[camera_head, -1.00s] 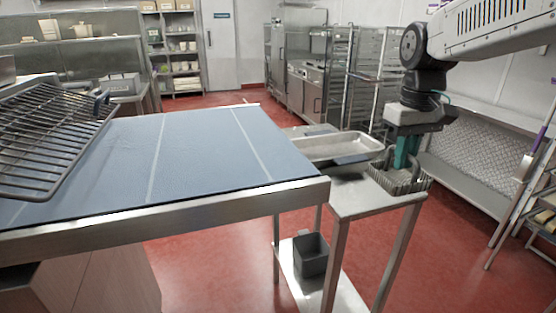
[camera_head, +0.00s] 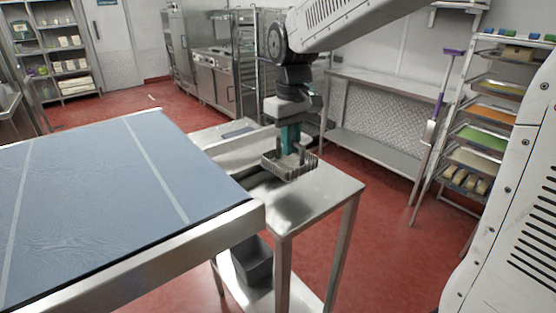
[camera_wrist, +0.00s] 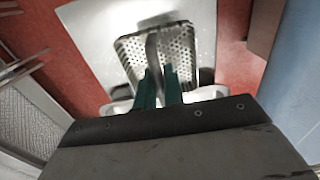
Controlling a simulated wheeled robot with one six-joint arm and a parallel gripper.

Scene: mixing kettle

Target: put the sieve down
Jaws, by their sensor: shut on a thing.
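The sieve (camera_head: 289,164) is a small grey metal basket with slotted sides. In the wrist view its perforated floor (camera_wrist: 184,42) shows below the fingers, with a handle bar rising between them. My gripper (camera_head: 290,150) has teal fingers and points down, shut on the sieve's handle. In the wrist view my gripper (camera_wrist: 160,92) covers the near part of the sieve. The sieve is level over the small steel table (camera_head: 325,190), near its far right edge. I cannot tell whether it touches the top.
A blue-topped conveyor (camera_head: 90,190) stands left of the table. A dark bin (camera_head: 252,262) sits on the lower shelf. The table's front part is clear. A tray rack (camera_head: 485,130) stands at the right.

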